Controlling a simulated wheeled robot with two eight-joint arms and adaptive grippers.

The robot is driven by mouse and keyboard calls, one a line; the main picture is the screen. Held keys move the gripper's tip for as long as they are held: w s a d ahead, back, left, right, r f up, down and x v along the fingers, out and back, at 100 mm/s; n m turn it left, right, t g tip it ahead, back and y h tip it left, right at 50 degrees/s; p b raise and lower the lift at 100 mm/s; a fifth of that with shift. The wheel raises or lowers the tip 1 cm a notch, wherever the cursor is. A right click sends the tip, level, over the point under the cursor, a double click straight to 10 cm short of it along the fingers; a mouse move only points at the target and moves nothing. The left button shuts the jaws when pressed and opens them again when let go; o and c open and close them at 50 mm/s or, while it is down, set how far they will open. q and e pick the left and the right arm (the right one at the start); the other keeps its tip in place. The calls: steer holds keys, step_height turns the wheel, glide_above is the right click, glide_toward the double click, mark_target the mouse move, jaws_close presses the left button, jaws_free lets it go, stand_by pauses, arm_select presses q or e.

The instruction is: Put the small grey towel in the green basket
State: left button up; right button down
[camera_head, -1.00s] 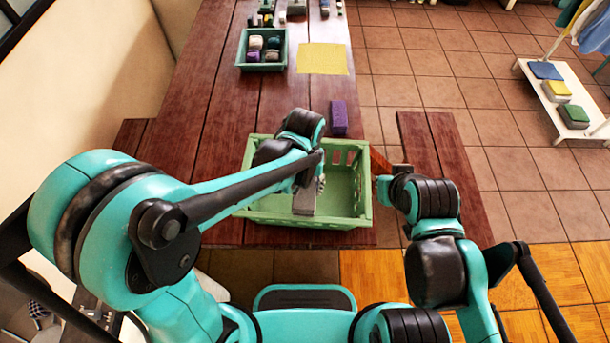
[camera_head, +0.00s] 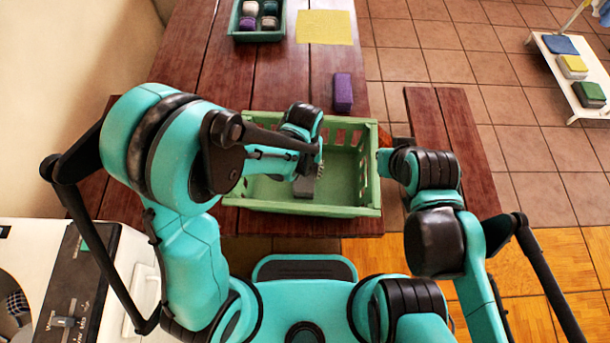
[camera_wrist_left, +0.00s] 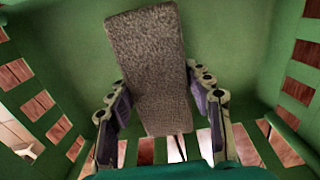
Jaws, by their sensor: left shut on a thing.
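The green basket (camera_head: 270,208) stands on the near end of the wooden table. The small grey towel (camera_head: 303,187) is inside its walls; it also shows in the left wrist view (camera_wrist_left: 150,50) as a thick, speckled grey folded block. My left gripper (camera_head: 304,176) is down in the basket, shut on the towel, with one finger on each side of it in the wrist view (camera_wrist_left: 160,105). Whether the towel touches the basket floor is not clear. My right gripper (camera_head: 384,160) is by the basket's right wall, and its fingers are mostly hidden.
A purple block (camera_head: 343,92) lies behind the basket. A yellow cloth (camera_head: 324,27) and a smaller green tray (camera_head: 257,36) with several rolled cloths are farther back. A white rack (camera_head: 572,75) with folded cloths stands at right. A white appliance (camera_head: 125,270) is at lower left.

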arm_select(q)
steer(key=shift+f+b, duration=0.4)
steer(key=shift+f, duration=0.9)
arm_select(e)
steer(key=shift+f, duration=0.6)
arm_select(q)
steer(key=shift+f, duration=0.15)
arm_select(e)
steer(key=shift+f, duration=0.15)
arm_select(q)
steer(key=o, duration=1.2)
